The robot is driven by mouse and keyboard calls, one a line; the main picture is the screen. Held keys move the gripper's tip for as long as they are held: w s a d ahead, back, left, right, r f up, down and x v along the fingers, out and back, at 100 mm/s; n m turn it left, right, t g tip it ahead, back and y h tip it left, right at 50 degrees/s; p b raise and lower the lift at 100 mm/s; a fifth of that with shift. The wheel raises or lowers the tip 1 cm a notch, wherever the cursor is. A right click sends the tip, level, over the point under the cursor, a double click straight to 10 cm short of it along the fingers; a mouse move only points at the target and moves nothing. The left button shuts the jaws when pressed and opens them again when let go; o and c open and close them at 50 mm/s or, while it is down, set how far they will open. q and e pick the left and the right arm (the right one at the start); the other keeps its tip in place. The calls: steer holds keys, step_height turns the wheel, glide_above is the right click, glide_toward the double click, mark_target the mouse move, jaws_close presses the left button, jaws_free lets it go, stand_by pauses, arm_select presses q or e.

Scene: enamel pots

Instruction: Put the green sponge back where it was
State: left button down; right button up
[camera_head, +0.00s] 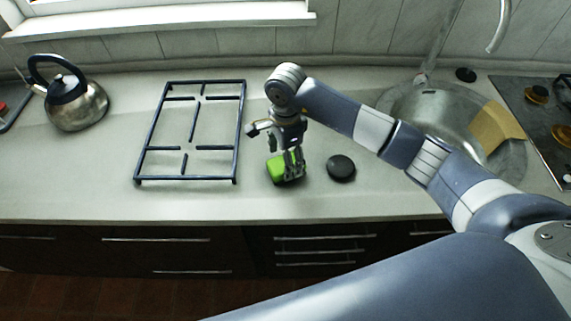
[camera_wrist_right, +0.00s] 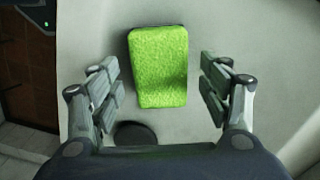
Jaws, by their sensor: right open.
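The green sponge (camera_head: 276,169) lies on the grey counter, between a dark pot grate and a round black disc. It also shows in the right wrist view (camera_wrist_right: 158,66), bright green with a dark edge at its far end. My right gripper (camera_head: 291,170) is over the sponge and points down. In the right wrist view, its open fingers (camera_wrist_right: 162,88) stand on either side of the sponge, with a gap on each side. My left gripper is not in view.
The dark grate (camera_head: 192,148) lies to the left of the sponge. The black disc (camera_head: 341,168) is close on its right and shows in the wrist view (camera_wrist_right: 134,134). A kettle (camera_head: 78,105) stands far left. A sink (camera_head: 440,103) holding a tan board (camera_head: 492,127) is right.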

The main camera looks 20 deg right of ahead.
step_height(320, 180, up, 8)
steer(key=shift+f+b, duration=0.1)
steer(key=shift+b, duration=1)
steer(key=shift+r, duration=0.55)
steer(key=shift+d, duration=0.15)
